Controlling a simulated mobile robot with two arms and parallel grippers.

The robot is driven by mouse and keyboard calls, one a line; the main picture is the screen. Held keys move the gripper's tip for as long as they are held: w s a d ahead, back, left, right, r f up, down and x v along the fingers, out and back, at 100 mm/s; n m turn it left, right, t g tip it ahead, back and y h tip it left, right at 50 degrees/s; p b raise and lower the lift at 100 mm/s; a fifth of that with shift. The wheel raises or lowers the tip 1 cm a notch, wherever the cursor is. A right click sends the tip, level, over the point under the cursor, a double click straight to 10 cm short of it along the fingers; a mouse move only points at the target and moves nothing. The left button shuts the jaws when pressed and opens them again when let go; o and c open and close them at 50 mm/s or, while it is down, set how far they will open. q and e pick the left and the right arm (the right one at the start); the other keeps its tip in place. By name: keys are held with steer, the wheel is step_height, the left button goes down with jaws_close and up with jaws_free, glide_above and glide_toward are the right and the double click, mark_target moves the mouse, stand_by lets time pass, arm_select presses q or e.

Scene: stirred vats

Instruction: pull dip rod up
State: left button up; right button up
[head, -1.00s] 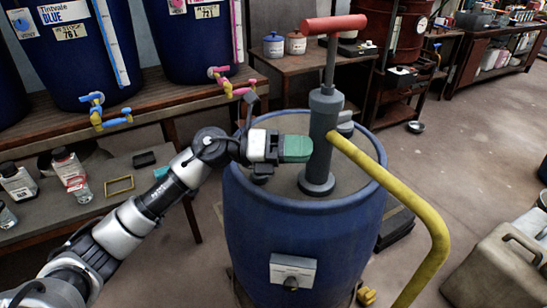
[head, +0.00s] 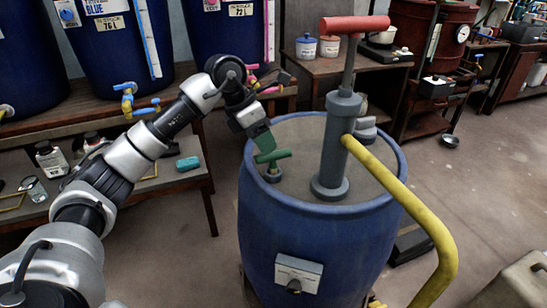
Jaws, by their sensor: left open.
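The dip rod has a green T-shaped handle (head: 272,156) on a short stem, standing in a small dark fitting on the left part of the blue drum's lid. The blue drum (head: 310,235) stands upright in the middle. My left gripper (head: 265,145) points down at the handle from above and behind, with its green fingers open. The fingertips are at or just above the handle's bar; I cannot tell whether they touch it. The rod's lower part is hidden inside the drum. My right gripper is not in view.
A grey hand pump (head: 338,140) with a red handle (head: 355,24) rises from the lid close to the right of my gripper. Its yellow hose (head: 415,210) curves down to the right. Blue vats (head: 118,40) stand on a wooden bench behind. Open floor lies to the right.

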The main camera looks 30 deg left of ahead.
mark_target(273, 154)
arm_select(q)
steer(key=x, duration=0.5)
steer(key=shift+d+f, duration=0.15)
steer(key=shift+f, duration=0.05)
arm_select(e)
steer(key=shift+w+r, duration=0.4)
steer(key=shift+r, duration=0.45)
arm_select(q)
jaws_close()
